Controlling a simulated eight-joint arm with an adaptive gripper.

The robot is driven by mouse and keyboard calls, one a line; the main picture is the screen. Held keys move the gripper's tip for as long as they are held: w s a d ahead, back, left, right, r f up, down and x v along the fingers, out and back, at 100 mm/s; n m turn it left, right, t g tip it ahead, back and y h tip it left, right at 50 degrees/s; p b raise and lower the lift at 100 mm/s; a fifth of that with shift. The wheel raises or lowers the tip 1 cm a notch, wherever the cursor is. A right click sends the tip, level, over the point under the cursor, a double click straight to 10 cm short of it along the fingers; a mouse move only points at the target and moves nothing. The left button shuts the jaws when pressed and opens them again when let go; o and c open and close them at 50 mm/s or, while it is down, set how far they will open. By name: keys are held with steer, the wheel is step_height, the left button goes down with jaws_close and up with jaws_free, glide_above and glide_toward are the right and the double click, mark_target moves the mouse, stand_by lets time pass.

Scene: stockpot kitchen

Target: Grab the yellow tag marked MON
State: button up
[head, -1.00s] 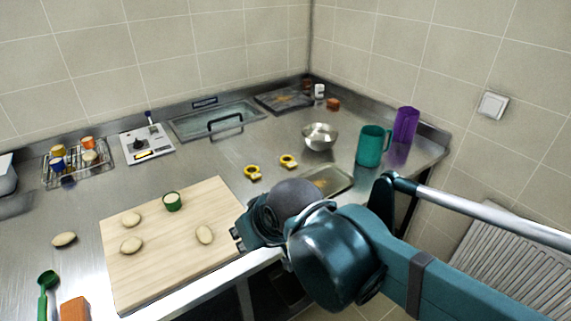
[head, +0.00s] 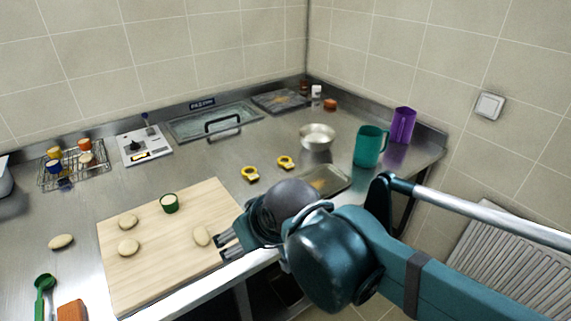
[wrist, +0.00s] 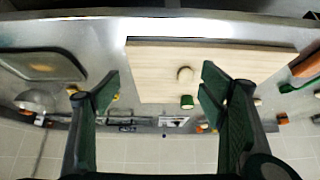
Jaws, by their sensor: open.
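Two yellow tags lie apart on the steel counter behind my gripper: a nearer tag (head: 251,174) and a farther tag (head: 286,162). Each has a dark centre and a pale end. Their lettering is too small to read, so I cannot tell which says MON. My gripper (head: 224,245) is open and empty, over the right front edge of the cutting board. In the wrist view its fingers (wrist: 158,88) are spread wide with nothing between them. Small yellow patches show beside the left finger there, partly hidden by it.
The cutting board (head: 120,282) holds pale dough pieces and a green cup (head: 170,203). A shallow metal tray (head: 325,180), a steel bowl (head: 317,138), a teal jug (head: 369,147) and a purple jug (head: 402,126) stand right of the tags. Bare counter lies left of the tags.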

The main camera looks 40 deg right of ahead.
steer(key=shift+w+r, duration=0.1)
stand_by(0.3)
steer(key=w+d+r+m+g+p, duration=0.1)
steer(key=w+d+r+m+p, duration=0.3)
steer(key=w, duration=0.3)
steer(key=w+d+r+m+g+p, duration=0.1)
steer(key=w+d+m+g+p, duration=0.1)
steer(key=w+d+m, duration=0.35)
steer(key=w+d+r+m+g+p, duration=0.1)
steer(key=w+d+r+m+p, duration=0.3)
steer(key=w, duration=0.6)
steer(key=w+d+f+m+g+p, duration=0.1)
steer(key=w+d+f+m+p, duration=0.1)
steer(key=w+d+f, duration=0.2)
steer(key=w+d+f+m+g+p, duration=0.1)
steer(key=w+d+f+m+p, duration=0.2)
steer(key=d, duration=0.8)
steer(key=w+d+f+m+g+p, duration=0.1)
steer(key=w+d+f+m+p, duration=0.1)
steer(key=w+d+f, duration=0.4)
steer(key=shift+w+d+f+m+p, duration=0.3)
steer(key=shift+d+f+m, duration=0.25)
steer(key=shift+d+m, duration=0.25)
steer(key=shift+f, duration=1.3)
